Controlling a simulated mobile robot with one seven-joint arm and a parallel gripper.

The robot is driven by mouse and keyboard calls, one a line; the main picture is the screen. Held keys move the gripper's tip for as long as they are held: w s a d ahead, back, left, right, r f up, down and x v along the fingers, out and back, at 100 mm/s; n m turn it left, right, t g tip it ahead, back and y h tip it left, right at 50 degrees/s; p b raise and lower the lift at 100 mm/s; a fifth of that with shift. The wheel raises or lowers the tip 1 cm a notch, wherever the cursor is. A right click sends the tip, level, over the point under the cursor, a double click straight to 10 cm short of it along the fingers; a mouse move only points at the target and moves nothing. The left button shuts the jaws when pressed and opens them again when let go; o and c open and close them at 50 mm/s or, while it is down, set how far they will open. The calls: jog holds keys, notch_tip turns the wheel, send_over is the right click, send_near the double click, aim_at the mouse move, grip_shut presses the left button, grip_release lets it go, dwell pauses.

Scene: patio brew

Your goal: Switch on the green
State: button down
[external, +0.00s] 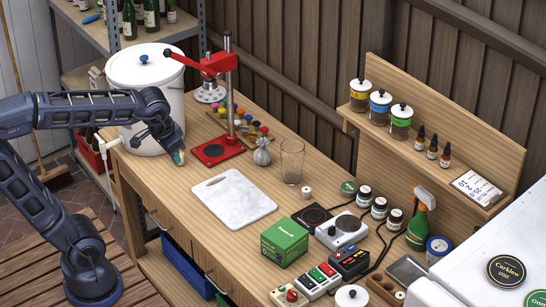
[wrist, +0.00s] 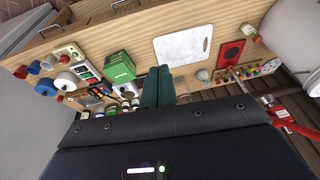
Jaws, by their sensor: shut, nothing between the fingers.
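A white switch strip (external: 320,281) with red, green and dark rocker switches lies at the front right of the wooden bench. Its green switch (external: 327,270) is small, and I cannot tell whether it is on. The strip also shows at the left of the wrist view (wrist: 86,72). My gripper (external: 178,157) is shut and empty, above the bench's left end beside the white bucket, far from the strip. Its teal fingers show together in the wrist view (wrist: 157,88).
A white cutting board (external: 233,197), a clear glass (external: 291,161) and a red lever press (external: 229,95) stand between.

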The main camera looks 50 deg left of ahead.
jog(key=w+d, duration=0.6)
jog(key=w, duration=0.2)
jog(key=g, duration=0.3)
send_over(313, 271)
jog(key=d, duration=0.2)
notch_tip(313, 271, down, 16)
jog(key=shift+f+y, duration=0.15)
jog(key=shift+y, duration=0.15)
jog(key=shift+f, duration=0.1)
jog(key=f, duration=0.4)
jog(key=a+f, duration=0.1)
jog(key=f, duration=0.8)
jog(key=shift+a+f, duration=0.35)
jog(key=shift+a, duration=0.05)
jog(key=shift+f, duration=0.1)
jog(key=shift+a+f, duration=0.1)
jog(key=shift+f, duration=0.05)
jog(key=shift+d, duration=0.2)
